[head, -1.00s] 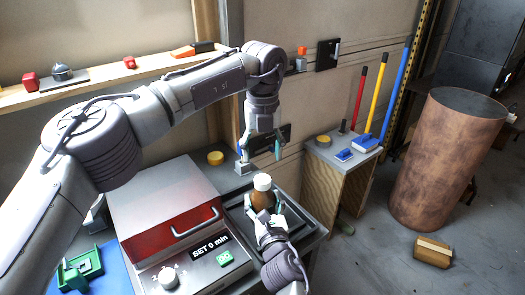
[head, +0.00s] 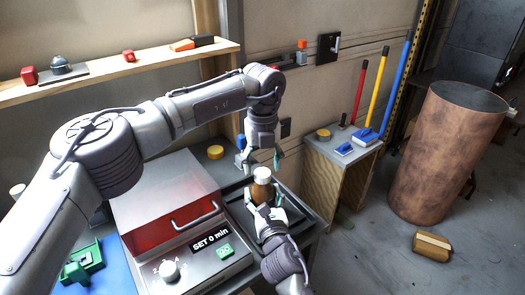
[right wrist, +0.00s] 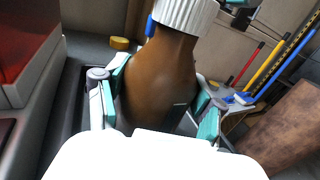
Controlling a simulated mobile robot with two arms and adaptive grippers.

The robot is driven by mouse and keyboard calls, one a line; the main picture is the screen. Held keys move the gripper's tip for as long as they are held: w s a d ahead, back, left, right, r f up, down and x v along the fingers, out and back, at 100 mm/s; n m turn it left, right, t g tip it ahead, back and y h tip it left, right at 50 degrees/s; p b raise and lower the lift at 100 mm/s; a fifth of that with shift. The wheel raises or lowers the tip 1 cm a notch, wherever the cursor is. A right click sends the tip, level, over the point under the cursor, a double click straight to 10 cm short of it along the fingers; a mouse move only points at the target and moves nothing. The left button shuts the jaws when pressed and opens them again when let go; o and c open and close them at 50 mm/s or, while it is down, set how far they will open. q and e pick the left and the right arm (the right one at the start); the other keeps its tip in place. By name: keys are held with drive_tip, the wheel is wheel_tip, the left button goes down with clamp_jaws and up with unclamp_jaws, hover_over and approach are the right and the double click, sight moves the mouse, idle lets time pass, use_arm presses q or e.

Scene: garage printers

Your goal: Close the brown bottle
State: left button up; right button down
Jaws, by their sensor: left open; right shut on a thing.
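The brown bottle (head: 262,190) stands upright over the dark tray, with a white ribbed cap (head: 262,174) on its neck. The right wrist view shows the bottle (right wrist: 160,80) close up and the lower part of its cap (right wrist: 185,12); I cannot tell how tightly the cap sits. My right gripper (head: 264,208) is shut around the bottle's body, its fingers on both sides in the right wrist view (right wrist: 160,105). My left gripper (head: 260,160) points down, open, just above the cap with its fingers spread to either side.
A red-and-grey machine (head: 165,200) with a handle stands left of the bottle. The dark tray (head: 232,193) lies under it. A yellow roll (head: 215,152) sits behind. A small wooden stand (head: 335,175) with tools and a large brown drum (head: 445,155) are at the right.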

use_arm(q)
drive_tip(key=shift+f, duration=1.15)
drive_tip(key=c, duration=1.2)
drive_tip(key=m, duration=2.1)
drive_tip(key=o, duration=1.3)
